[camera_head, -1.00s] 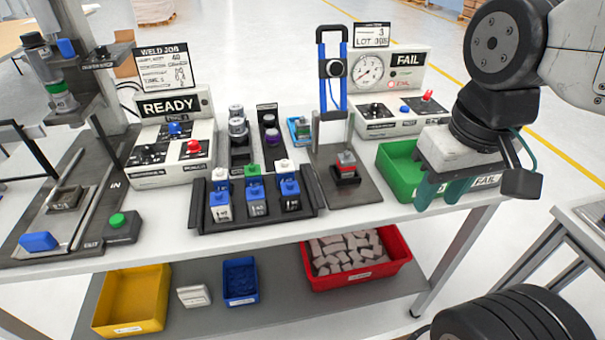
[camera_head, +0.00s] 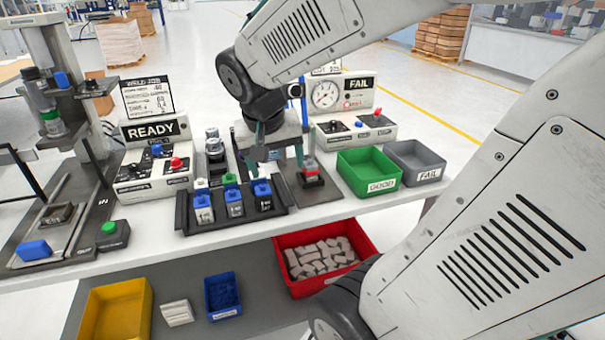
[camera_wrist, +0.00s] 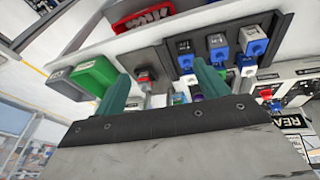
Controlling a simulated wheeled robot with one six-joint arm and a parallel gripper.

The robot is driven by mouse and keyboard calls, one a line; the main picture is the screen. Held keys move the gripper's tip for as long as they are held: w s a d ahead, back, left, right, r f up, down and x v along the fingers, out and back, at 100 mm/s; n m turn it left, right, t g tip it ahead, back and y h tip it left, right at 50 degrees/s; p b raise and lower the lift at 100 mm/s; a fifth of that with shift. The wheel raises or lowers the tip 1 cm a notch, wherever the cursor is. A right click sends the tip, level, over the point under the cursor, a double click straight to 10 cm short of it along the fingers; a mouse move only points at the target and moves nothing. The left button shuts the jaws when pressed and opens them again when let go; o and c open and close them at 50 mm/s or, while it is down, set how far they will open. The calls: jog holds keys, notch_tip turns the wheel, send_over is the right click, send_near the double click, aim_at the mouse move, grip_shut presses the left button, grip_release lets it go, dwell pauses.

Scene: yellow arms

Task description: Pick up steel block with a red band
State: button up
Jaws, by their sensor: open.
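The steel block with a red band (camera_head: 310,168) sits in a dark holder on the grey plate of the test stand. In the wrist view the block (camera_wrist: 145,74) shows between my fingers, nearer the left one. My gripper (camera_head: 275,160) has green fingers, open and empty, and is above the table just left of the block in the head view. In the wrist view my gripper (camera_wrist: 163,76) points toward the test stand and the black tray. How far the fingertips are from the block is hard to tell.
A black tray (camera_head: 230,220) with several blue-topped blocks stands left of the test stand. The green GOOD bin (camera_head: 368,172) and grey FAIL bin (camera_head: 415,162) stand to the right. The FAIL tester (camera_head: 352,128) is behind. A red bin (camera_head: 318,288) is on the lower shelf.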

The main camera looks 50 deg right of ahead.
aim_at(310, 160)
jog(key=w+d+f+m, duration=0.2)
jog(key=w+d+f, duration=0.1)
jog(key=d, duration=0.4)
jog(key=w+d+f+m+h, duration=0.1)
jog(key=w+d+f+m, duration=0.2)
jog(key=d+f, duration=0.3)
jog(key=w+d+f+m+h, duration=0.1)
jog(key=w+d+f+m, duration=0.1)
jog(key=d+f, duration=0.3)
jog(key=shift+w+d+f+m, duration=0.1)
jog(key=shift+w+d+m, duration=0.15)
jog(key=shift+d, duration=0.8)
jog(key=shift+w+d+f+m, duration=0.1)
jog(key=shift+w+d+m, duration=0.1)
jog(key=shift+d, duration=0.85)
jog(key=shift+r, duration=0.1)
jog(key=c, duration=1.5)
